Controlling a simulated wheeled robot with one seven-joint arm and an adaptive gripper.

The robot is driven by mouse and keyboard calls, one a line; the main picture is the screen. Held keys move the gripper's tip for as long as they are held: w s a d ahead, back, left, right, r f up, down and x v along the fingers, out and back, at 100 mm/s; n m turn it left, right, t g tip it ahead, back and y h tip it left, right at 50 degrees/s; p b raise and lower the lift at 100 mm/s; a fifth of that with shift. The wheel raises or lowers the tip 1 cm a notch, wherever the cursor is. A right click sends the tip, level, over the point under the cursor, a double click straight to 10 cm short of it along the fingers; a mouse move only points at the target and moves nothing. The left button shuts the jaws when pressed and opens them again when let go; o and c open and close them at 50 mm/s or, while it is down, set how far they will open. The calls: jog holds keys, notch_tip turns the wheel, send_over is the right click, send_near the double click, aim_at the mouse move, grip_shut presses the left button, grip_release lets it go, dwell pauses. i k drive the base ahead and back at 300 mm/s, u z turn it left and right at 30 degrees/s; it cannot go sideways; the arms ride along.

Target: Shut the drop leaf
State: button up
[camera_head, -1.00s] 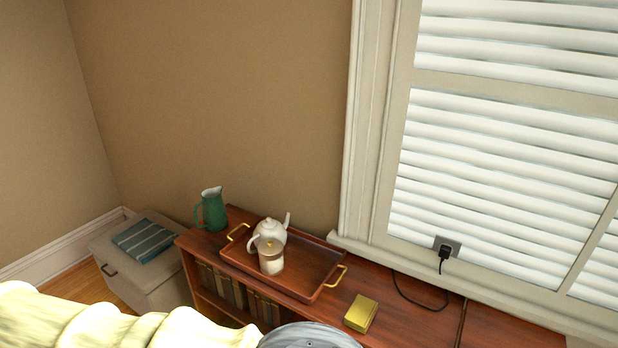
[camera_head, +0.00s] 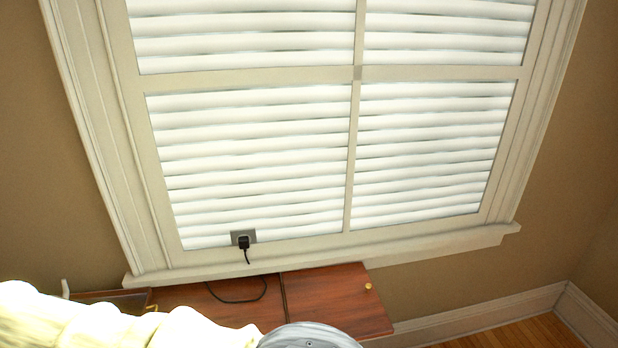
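The drop leaf (camera_head: 330,305) is a reddish-brown wooden panel at the right end of the low cabinet top (camera_head: 190,298). A dark seam divides it from the rest of the top. It looks raised, about in line with the top. A small brass knob (camera_head: 368,286) sits near its far right corner. Its near left part is hidden behind my arm, so I cannot see what holds it up. My pale arm and a grey round part of it cross the bottom left and middle. My gripper's fingers are not in view.
A window with white blinds (camera_head: 250,150) and a sill (camera_head: 330,255) stands behind the cabinet. A black plug (camera_head: 243,242) sits in a wall socket, its cord lying on the top. A tray edge (camera_head: 110,296) shows at left. Wooden floor (camera_head: 520,333) is clear at right.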

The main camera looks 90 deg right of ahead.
aim_at(344, 296)
jog(key=z, duration=1.8)
